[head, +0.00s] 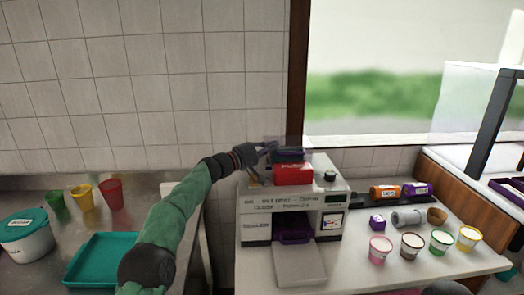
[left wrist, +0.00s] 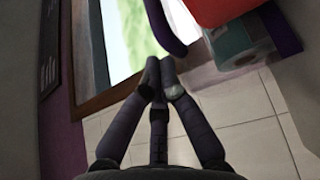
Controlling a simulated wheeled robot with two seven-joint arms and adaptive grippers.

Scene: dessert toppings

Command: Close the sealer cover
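The sealer (head: 333,222) is a white and grey machine on the right counter. A red part (head: 293,173) with a dark part above it sits on its top. A faint see-through panel, perhaps the raised cover, stands up there. A grey plate (head: 301,266) sticks out of the front opening, with purple inside. My left gripper (head: 268,147) is at the upper left of the sealer, beside the dark part; contact cannot be told. In the left wrist view its fingertips (left wrist: 160,72) meet, with nothing seen between them. A purple curved edge (left wrist: 164,27) lies just beyond them.
Several small cups, including a pink one (head: 380,249), stand right of the sealer. An orange roll (head: 384,192) and a purple roll (head: 418,189) lie behind them. A teal tray (head: 101,259) and a white tub (head: 27,240) are on the left counter. A tiled wall is behind.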

